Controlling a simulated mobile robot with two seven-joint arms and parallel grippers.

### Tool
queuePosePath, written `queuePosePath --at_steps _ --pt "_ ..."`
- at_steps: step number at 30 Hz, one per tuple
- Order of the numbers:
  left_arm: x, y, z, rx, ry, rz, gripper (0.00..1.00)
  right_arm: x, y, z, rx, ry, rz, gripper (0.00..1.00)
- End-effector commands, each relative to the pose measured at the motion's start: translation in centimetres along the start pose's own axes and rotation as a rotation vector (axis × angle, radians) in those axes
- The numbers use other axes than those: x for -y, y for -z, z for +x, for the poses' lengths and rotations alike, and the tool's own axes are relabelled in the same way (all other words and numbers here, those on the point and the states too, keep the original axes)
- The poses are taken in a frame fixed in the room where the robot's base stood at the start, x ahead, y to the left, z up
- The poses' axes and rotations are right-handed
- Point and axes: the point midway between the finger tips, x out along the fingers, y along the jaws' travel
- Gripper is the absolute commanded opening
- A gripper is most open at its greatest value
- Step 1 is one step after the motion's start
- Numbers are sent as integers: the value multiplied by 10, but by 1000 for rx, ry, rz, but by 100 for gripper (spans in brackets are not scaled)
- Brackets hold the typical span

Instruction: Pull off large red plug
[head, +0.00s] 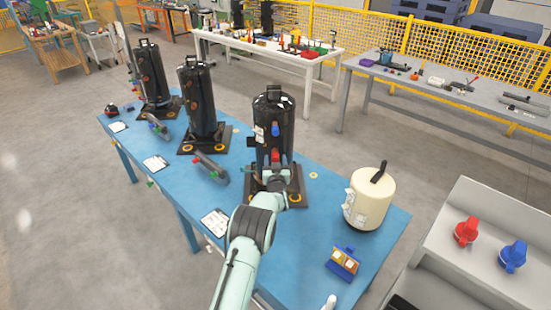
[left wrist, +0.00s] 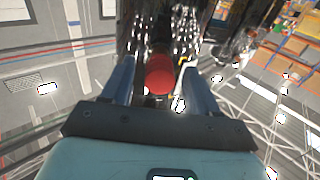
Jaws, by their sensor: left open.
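The nearest black compressor (head: 273,108) stands upright on its pallet on the blue table. A blue plug (head: 275,130) is on its front, with a red plug (head: 275,155) below it. My left gripper (head: 276,172) is at the compressor's lower front, just below the red plug and partly hidden by my arm. In the left wrist view the red plug (left wrist: 159,75) shows round between the open fingers of my left gripper (left wrist: 158,68), with a gap at each side. Another red plug (head: 466,231) and a blue plug (head: 513,256) sit on the grey shelf at right.
Two more black compressors (head: 197,100) stand farther left on the blue table (head: 295,250). A cream tank (head: 370,200) stands to the right, with a small blue holder (head: 343,263) in front. Papers and dark tools lie along the left edge.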

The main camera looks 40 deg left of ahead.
Motion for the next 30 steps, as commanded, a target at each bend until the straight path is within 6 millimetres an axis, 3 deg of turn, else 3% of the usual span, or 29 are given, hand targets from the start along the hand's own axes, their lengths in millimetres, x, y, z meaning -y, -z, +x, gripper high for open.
queuePosePath --at_steps 30 --pt "0 0 0 0 0 0 60 -4 -6 6 8 -3 3 43"
